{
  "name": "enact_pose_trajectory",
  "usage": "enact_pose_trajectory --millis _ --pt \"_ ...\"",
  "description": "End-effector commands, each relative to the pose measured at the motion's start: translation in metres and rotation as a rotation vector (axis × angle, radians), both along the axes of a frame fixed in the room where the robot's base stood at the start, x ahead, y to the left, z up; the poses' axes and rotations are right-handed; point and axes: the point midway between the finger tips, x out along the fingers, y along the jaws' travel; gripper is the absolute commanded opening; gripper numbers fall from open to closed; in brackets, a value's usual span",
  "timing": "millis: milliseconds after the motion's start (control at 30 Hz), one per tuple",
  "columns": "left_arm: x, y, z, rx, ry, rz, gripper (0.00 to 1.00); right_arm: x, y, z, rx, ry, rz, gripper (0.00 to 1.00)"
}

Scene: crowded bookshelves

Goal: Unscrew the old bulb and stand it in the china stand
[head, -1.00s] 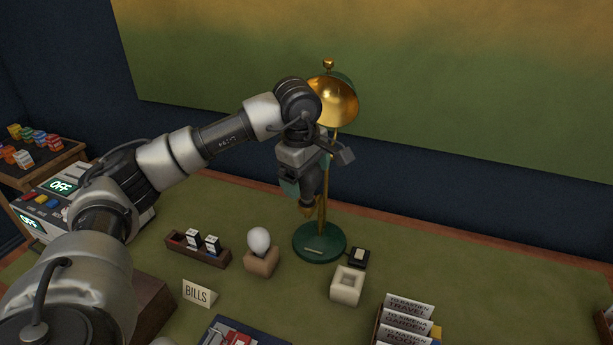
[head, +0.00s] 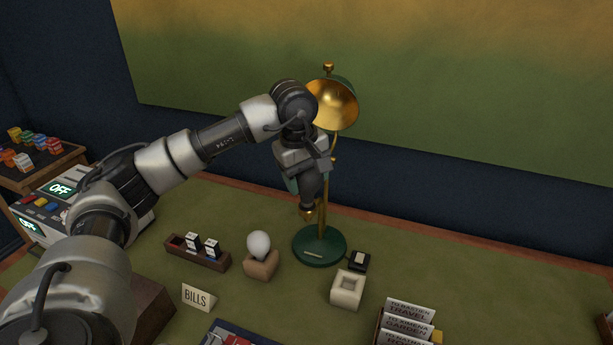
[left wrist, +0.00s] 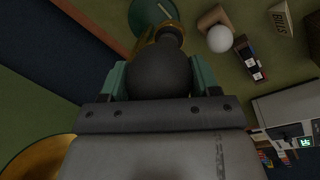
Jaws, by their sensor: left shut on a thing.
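My left gripper (head: 308,178) is shut on the dark old bulb (head: 311,188), beside the lamp's brass stem (head: 323,205). In the left wrist view the dark bulb (left wrist: 160,72) sits between the teal fingers, with a brass part (left wrist: 168,30) at its far end. The lamp has a brass shade (head: 335,106) and a round green base (head: 319,246). The white china stand (head: 347,290), square with a hollow top, appears empty in front of the base. My right gripper is out of view.
A white bulb (head: 258,244) stands in a wooden holder (head: 261,268). A dark tray (head: 200,254) holds small blocks. A small black box (head: 359,260) lies beside the china stand. A BILLS card (head: 198,296) and a card file (head: 408,320) stand in front.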

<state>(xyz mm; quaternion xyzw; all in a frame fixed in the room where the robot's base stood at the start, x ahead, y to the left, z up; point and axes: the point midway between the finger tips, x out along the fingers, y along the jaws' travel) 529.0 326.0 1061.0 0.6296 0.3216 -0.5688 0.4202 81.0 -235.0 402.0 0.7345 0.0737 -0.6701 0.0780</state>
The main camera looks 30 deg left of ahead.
Motion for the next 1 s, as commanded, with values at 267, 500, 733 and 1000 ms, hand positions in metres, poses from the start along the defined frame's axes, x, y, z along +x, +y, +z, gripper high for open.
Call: enact_pose_trajectory --millis 267,500,733,1000 --pt "-0.001 -0.001 0.000 0.002 0.003 0.281 0.45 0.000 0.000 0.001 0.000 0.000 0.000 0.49" --pt "-0.002 -0.001 0.000 0.002 0.003 0.610 0.44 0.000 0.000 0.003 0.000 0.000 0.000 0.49" --pt "-0.002 -0.001 0.000 0.003 0.004 0.930 0.44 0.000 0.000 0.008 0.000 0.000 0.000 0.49" --pt "-0.003 -0.002 -0.001 0.005 0.006 1.296 0.44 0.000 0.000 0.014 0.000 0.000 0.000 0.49"
